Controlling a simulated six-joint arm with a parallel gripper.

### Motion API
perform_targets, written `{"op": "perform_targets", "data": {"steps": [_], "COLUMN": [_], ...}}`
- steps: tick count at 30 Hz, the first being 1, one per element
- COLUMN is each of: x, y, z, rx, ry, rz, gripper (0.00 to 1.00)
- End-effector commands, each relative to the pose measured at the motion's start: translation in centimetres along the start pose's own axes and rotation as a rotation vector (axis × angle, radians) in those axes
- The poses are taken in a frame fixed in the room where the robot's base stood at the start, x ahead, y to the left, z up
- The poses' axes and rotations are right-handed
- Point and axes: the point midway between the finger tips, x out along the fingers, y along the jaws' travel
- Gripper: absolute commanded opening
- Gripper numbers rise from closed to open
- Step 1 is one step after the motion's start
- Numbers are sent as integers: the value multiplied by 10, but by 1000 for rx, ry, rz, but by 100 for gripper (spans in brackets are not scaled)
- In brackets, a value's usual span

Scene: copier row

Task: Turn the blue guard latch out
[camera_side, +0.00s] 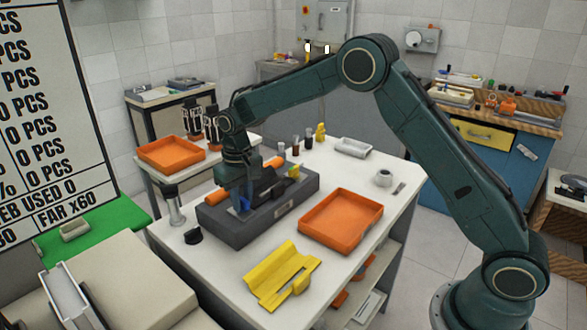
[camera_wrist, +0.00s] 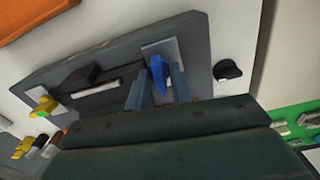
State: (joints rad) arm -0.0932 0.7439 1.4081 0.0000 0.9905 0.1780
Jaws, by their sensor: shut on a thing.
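The blue guard latch (camera_wrist: 158,72) stands on a light metal plate (camera_wrist: 172,46) at one end of a dark grey fixture block (camera_wrist: 60,72). In the side view the latch (camera_side: 245,205) shows as a small blue patch at the near left end of the block (camera_side: 262,231). My gripper (camera_wrist: 158,88) points down at the latch, with one finger on each side of it, and is shut on it. The side view also shows my gripper (camera_side: 240,192) low over the block. The fingertip contact is partly hidden there.
An orange tray (camera_side: 340,245) and a yellow bracket (camera_side: 282,278) lie on the white table in front of the block. A black knob-like piece (camera_side: 193,236) sits left of it. A grey post (camera_side: 175,205) stands close by. Small bottles (camera_side: 295,148) stand behind.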

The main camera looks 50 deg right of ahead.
Motion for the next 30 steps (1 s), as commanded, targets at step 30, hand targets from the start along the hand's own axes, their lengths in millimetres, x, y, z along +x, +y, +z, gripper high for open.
{"op": "perform_targets", "data": {"steps": [30], "x": [-40], "y": [0], "z": [-1], "rx": [2], "ry": [2], "rz": [0], "gripper": [29]}}
